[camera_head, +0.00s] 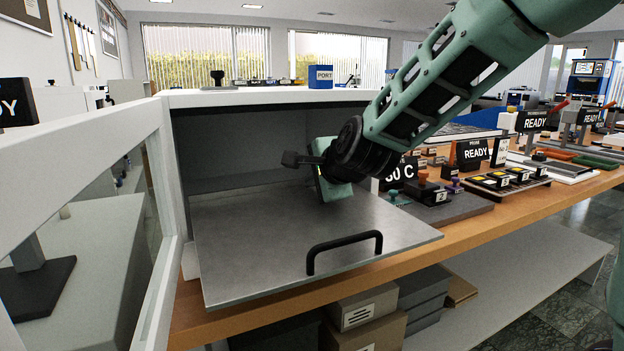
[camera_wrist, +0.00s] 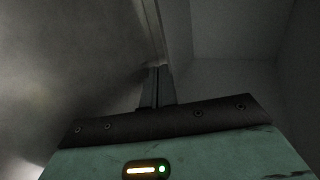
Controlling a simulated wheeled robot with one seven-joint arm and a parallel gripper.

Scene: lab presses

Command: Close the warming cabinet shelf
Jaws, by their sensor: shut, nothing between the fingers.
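The warming cabinet (camera_head: 245,97) is a white box with a dark grey interior, standing on the wooden bench. Its shelf (camera_head: 250,245), a flat grey metal plate, is pulled well out over the bench's front edge. A black bar handle (camera_head: 344,250) stands on the shelf's front part. My gripper (camera_head: 292,159) is above the shelf at the cabinet's mouth, its fingers pointing left, away from the handle. In the wrist view the fingers (camera_wrist: 157,85) are together and empty, with grey surfaces on both sides. Whether they touch anything cannot be told.
The cabinet's white-framed glass door (camera_head: 165,190) stands open at the left. A "60 C" sign (camera_head: 400,173) and small blocks with knobs (camera_head: 430,190) stand close to the right. Cardboard boxes (camera_head: 365,315) sit below the bench. The shelf top is bare.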

